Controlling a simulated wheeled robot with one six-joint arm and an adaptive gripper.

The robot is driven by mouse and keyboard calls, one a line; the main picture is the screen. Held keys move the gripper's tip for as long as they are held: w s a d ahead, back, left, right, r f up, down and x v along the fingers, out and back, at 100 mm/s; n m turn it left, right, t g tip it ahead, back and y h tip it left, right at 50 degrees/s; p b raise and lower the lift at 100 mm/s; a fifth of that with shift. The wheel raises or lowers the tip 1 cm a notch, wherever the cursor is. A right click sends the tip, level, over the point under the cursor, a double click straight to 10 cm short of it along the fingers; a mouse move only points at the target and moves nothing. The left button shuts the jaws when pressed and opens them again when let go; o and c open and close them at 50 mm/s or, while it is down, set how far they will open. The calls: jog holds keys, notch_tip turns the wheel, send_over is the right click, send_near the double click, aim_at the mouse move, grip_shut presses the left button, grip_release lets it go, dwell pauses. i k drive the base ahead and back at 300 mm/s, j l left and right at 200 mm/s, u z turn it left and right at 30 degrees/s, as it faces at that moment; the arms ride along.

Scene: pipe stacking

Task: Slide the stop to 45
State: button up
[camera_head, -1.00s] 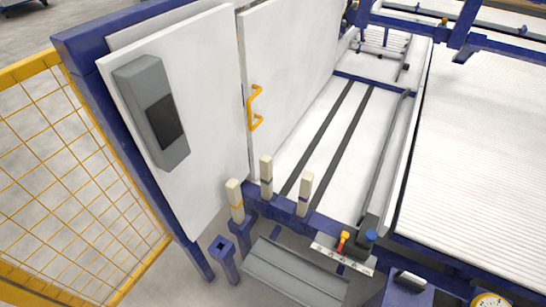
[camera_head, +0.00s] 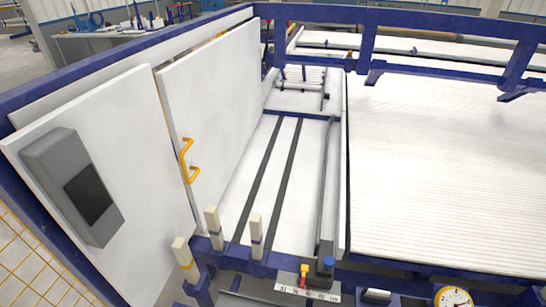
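The stop appears to be the dark block (camera_head: 325,262) with a blue knob (camera_head: 329,262), at the near end of a long grey rail (camera_head: 327,190) in the lower middle of the head view. My gripper is not in view.
Cream posts (camera_head: 256,236) stand on the blue front beam left of the scale. A white door with a yellow handle (camera_head: 187,160) and a grey box (camera_head: 75,185) are at left. A ribbed white bed (camera_head: 450,180) fills the right. A dial (camera_head: 454,297) sits at lower right.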

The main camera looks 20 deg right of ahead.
aim_at(320, 274)
jog(key=j+z, duration=0.1)
jog(key=z, duration=0.2)
jog(key=j+z, duration=0.15)
jog(key=z, duration=0.2)
jog(key=j+z, duration=0.3)
jog(key=j, duration=0.6)
jog(key=j+z, duration=0.3)
jog(key=j, duration=1.2)
jog(key=k, duration=0.05)
